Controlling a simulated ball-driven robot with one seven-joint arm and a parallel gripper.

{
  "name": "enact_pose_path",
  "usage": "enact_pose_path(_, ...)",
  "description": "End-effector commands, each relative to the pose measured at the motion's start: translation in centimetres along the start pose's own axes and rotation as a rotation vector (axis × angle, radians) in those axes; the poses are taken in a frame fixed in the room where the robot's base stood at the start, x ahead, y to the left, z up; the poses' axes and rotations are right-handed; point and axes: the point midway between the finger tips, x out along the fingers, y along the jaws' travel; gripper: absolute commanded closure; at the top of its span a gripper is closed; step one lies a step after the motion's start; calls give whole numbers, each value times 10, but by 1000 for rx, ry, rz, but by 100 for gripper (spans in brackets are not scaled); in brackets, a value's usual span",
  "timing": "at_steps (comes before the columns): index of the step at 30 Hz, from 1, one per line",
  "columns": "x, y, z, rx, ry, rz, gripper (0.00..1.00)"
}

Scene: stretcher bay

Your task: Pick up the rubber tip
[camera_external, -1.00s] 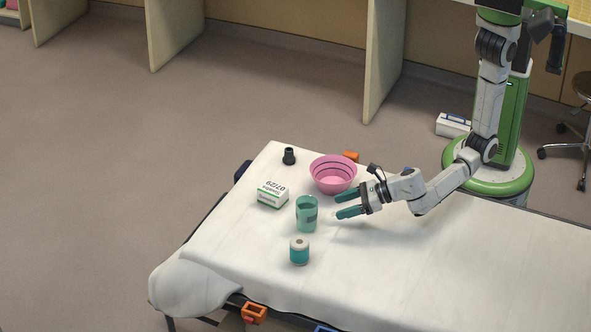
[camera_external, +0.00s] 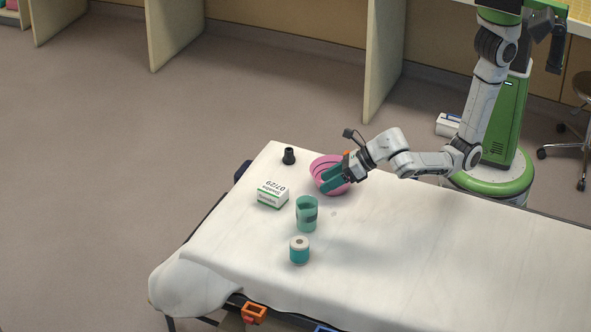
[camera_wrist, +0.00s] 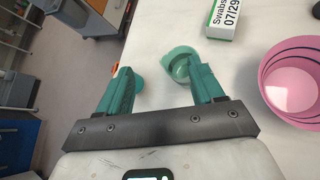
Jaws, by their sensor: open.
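The rubber tip (camera_external: 289,156), small and black with a wider base, stands upright near the far left corner of the white-covered stretcher. In the wrist view, a dark piece (camera_wrist: 316,12) at the top right edge looks like it, mostly cut off. My gripper (camera_external: 326,183) has teal fingers, is open and empty, and overlaps the pink bowl in the external view, to the right of and nearer than the tip. In the wrist view, my gripper (camera_wrist: 160,82) has its fingers spread, with the bowl off to the right.
The pink bowl (camera_external: 323,164) stands between my gripper and the tip. The swabs box (camera_external: 272,195) lies in front of the tip. A green cup (camera_external: 307,222) and a teal-and-white jar (camera_external: 299,254) stand nearer the front. The right part of the stretcher (camera_external: 440,250) is clear.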

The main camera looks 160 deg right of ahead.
Motion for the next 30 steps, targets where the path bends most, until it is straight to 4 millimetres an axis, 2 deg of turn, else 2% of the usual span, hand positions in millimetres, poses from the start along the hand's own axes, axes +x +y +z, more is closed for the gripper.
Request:
enact_pose_path(5,31,0,28,115,116,-1,33)
enact_pose_path(8,49,-6,47,167,197,-10,33)
enact_pose_path(11,64,-22,68,205,275,-32,33)
enact_pose_path(14,77,-48,88,233,351,-72,33)
enact_pose_path(17,85,-84,107,255,429,-130,33)
enact_pose_path(21,88,-152,129,286,540,-241,33)
enact_pose_path(27,74,-247,143,334,676,-401,33)
enact_pose_path(30,64,-282,146,356,725,-460,33)
